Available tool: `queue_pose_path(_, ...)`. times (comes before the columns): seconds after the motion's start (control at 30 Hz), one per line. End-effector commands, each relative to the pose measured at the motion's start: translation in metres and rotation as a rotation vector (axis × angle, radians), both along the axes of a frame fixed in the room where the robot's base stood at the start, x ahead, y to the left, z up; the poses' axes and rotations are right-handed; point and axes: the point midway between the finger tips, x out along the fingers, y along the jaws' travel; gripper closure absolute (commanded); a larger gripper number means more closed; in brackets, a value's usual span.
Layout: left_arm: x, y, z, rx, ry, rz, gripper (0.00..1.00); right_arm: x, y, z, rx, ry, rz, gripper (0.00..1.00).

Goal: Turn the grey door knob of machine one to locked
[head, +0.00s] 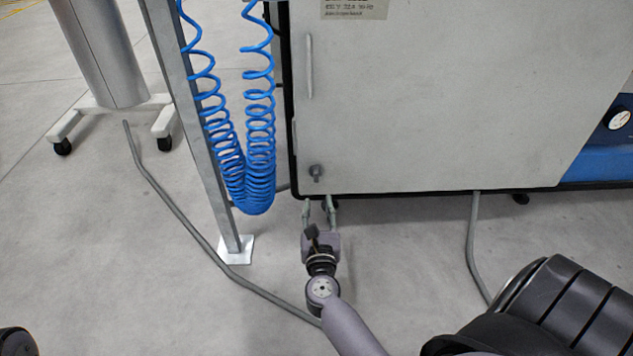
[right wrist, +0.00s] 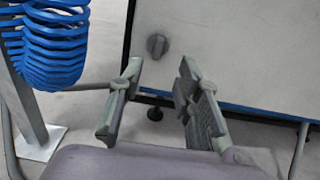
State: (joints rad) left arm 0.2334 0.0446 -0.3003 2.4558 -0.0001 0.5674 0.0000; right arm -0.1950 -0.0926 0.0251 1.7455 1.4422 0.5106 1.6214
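The grey door knob (head: 316,171) sits near the lower left corner of the light grey machine door (head: 440,110). It also shows in the right wrist view (right wrist: 157,45), small and dark grey, with its grip ridge roughly upright. My right gripper (head: 319,204) is below the knob in the head view, pointing up toward it. In the right wrist view its two fingers (right wrist: 158,82) are spread apart with nothing between them, and the knob appears beyond the tips, not touched. My left gripper is not in view.
Blue coiled hoses (head: 247,160) hang left of the door beside a grey post (head: 205,140) with a white foot plate. A vertical door handle (head: 309,66) is above the knob. Grey pipes (head: 180,215) run along the floor. A blue part with a gauge (head: 619,119) is at right.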

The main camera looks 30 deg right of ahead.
Motion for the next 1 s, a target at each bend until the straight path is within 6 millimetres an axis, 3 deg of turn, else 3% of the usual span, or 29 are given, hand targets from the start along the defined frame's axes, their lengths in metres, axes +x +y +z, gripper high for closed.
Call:
queue_pose_path(0.3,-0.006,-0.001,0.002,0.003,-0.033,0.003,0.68,0.059,-0.036,-0.001,-0.002,-0.002,0.001,0.68)
queue_pose_path(0.5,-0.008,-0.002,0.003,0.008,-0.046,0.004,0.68,0.081,-0.049,-0.001,-0.002,0.0,0.001,0.68)
queue_pose_path(0.9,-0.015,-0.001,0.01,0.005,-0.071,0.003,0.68,0.088,-0.054,0.0,-0.002,0.002,0.001,0.68)
queue_pose_path(1.0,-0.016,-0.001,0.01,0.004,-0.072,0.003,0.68,0.088,-0.054,0.0,-0.001,0.002,0.001,0.74)
